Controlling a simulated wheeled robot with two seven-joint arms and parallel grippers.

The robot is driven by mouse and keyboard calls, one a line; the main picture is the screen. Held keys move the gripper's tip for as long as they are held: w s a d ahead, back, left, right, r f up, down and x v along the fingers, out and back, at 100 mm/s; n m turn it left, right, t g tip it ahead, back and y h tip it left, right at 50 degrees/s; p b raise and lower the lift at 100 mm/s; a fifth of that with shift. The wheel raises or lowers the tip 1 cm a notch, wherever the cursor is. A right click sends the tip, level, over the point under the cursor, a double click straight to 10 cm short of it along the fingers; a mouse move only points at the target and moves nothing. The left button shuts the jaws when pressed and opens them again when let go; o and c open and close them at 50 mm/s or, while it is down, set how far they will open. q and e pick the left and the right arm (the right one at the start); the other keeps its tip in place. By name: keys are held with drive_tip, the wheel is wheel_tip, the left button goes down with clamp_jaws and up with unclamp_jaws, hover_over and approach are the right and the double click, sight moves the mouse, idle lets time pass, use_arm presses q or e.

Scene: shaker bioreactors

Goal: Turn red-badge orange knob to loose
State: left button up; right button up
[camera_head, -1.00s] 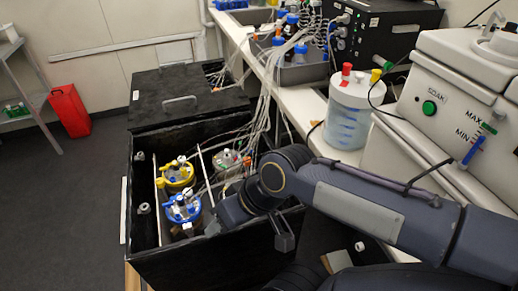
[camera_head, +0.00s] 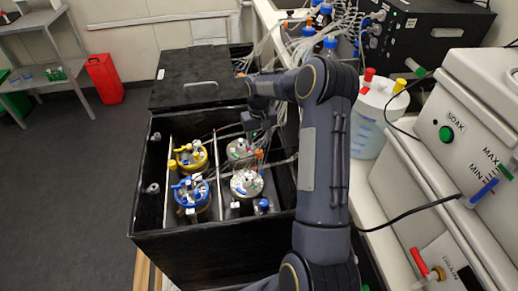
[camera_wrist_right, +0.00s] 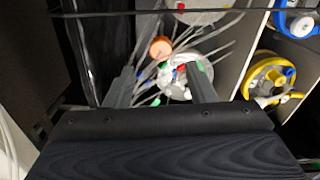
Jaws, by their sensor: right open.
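An orange knob (camera_head: 258,154) sits in the open black box, between two white-topped vessels and to their right. It also shows in the wrist view as a round orange cap (camera_wrist_right: 160,48). The rear white-topped vessel (camera_head: 239,150) bears small red and green parts; in the wrist view its lid (camera_wrist_right: 187,82) lies below the fingers. I cannot make out a badge on the knob. My right gripper (camera_wrist_right: 160,72) is open and empty, pointing down above the rear vessel, with the knob just past its fingertips. In the head view this gripper (camera_head: 259,130) is partly hidden by its arm. My left gripper is not in view.
The front white-topped vessel (camera_head: 246,184), a yellow-ringed vessel (camera_head: 191,156) and a blue-ringed vessel (camera_head: 190,191) stand close by. Thin tubes cross the box. A white divider (camera_head: 216,175) and the black box walls (camera_head: 145,185) bound the space. A bench with a clear carboy (camera_head: 375,115) is right.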

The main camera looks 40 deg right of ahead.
sight(259, 152)
wheel_tip(259, 152, down, 7)
drive_tip(key=shift+r+p, duration=0.1)
drive_tip(key=shift+p, duration=0.35)
drive_tip(key=c, duration=1)
drive_tip(key=shift+o, duration=0.2)
